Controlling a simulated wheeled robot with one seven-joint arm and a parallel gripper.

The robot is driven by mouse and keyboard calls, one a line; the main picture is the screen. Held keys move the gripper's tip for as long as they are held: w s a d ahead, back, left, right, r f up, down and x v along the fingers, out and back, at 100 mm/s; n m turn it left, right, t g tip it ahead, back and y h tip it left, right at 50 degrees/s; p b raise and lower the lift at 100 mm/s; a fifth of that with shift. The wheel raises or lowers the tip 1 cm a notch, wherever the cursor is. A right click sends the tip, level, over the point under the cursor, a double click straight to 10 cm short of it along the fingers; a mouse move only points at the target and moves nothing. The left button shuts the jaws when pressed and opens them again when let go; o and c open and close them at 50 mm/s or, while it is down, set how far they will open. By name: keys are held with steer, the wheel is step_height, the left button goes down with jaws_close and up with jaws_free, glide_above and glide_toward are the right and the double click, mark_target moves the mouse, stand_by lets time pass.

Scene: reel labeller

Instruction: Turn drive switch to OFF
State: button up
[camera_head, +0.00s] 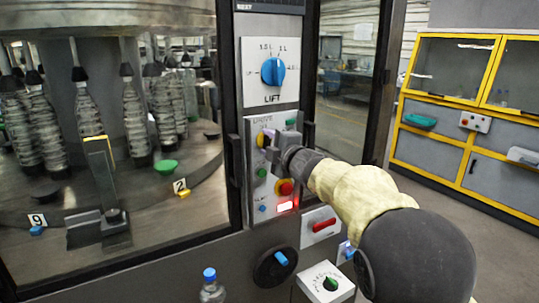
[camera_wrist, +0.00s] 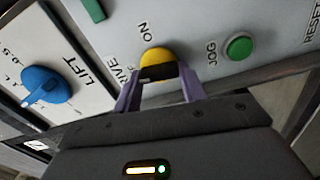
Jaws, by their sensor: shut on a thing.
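The drive switch (camera_wrist: 157,58) is a yellow knob with a dark front on the grey control panel, seen in the wrist view. The word ON is printed beside it, and the DRIVE lettering is partly hidden by a finger. My gripper (camera_wrist: 159,82) has its two purple fingers on either side of the knob, shut on it. In the head view the yellow edge of the switch (camera_head: 261,139) shows just left of my gripper (camera_head: 270,142), which hides most of it. The OFF mark is not visible, and I cannot tell which way the knob points.
A green JOG button (camera_wrist: 238,47) sits close by. The blue LIFT knob (camera_head: 273,72) is above on a white plate. A vertical black handle (camera_head: 235,160) stands left of the panel.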

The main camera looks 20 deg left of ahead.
steer(key=shift+f+n+b, duration=0.15)
steer(key=shift+n+b, duration=0.3)
steer(key=shift+n, duration=0.25)
steer(key=o, duration=1)
steer(key=shift+s, duration=0.1)
steer(key=b+v, duration=0.3)
steer(key=v, duration=1.4)
steer(key=shift+s+d, duration=0.1)
steer(key=shift+s, duration=0.05)
